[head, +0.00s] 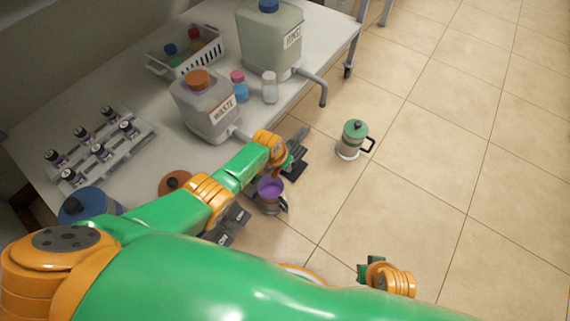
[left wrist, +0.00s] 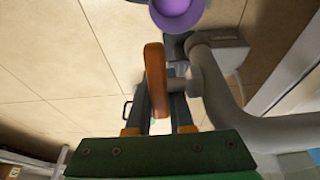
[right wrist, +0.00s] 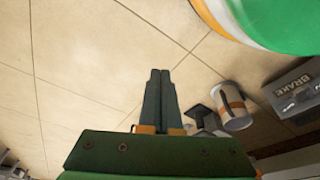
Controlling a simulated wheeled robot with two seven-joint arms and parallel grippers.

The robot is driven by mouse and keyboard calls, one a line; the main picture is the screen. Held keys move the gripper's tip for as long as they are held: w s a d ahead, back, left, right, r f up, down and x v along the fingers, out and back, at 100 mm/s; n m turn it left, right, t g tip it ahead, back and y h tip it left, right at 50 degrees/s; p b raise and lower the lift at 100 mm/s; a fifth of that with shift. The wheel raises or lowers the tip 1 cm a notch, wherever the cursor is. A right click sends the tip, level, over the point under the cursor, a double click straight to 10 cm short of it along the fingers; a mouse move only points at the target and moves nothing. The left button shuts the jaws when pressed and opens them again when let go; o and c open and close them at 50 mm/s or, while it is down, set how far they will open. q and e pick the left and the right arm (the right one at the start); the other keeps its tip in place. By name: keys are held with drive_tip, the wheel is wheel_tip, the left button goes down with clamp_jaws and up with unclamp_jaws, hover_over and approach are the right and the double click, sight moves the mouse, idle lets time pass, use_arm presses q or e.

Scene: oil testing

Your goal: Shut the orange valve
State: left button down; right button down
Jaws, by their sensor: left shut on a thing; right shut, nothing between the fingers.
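The orange valve (left wrist: 155,75) is a long rounded handle on the side of a grey pipe (left wrist: 215,85) in the left wrist view. My left gripper (left wrist: 160,105) is shut on this handle, with a finger on each side of it. In the head view, my left gripper (head: 290,160) is at the table's front edge, by the spout of the grey WASTE container (head: 205,110); the arm hides most of the valve there. My right gripper (right wrist: 160,75) is shut and empty above the floor, and it also shows in the head view (head: 368,268).
A jug with purple content (head: 270,188) stands below the left gripper. A green-lidded jug (head: 354,138) stands to the right. A larger container (head: 268,38) has its own pipe (head: 312,84). A vial rack (head: 100,150) and a white basket (head: 185,52) are on the table.

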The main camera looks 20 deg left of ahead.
drive_tip(key=w+b+v, duration=0.2)
drive_tip(key=b+v, duration=0.1)
drive_tip(key=v, duration=0.5)
use_arm(q)
drive_tip(key=shift+s+a+f+g+y+b, duration=0.15)
drive_tip(key=shift+s+g+y+b, duration=0.15)
drive_tip(key=shift+g+b, duration=0.6)
drive_tip(key=shift+s+d+f+g+y+b, duration=0.15)
drive_tip(key=shift+g+y+b, duration=0.15)
drive_tip(key=shift+g+b, duration=0.55)
use_arm(e)
drive_tip(key=w+a+r+t+y, duration=0.1)
drive_tip(key=w+a+r+t, duration=0.1)
drive_tip(key=w+r+t, duration=0.4)
drive_tip(key=w+a+r+t+y, duration=0.2)
drive_tip(key=w+a+r+t, duration=0.1)
drive_tip(key=w+r+t, duration=0.4)
drive_tip(key=shift+w+r+n, duration=0.4)
drive_tip(key=shift+w+r, duration=0.55)
drive_tip(key=shift+r, duration=0.2)
use_arm(q)
drive_tip(key=shift+a, duration=0.15)
use_arm(e)
drive_tip(key=shift+a, duration=0.1)
use_arm(q)
drive_tip(key=c, duration=1.1)
unclamp_jaws()
use_arm(e)
drive_tip(key=shift+f, duration=0.15)
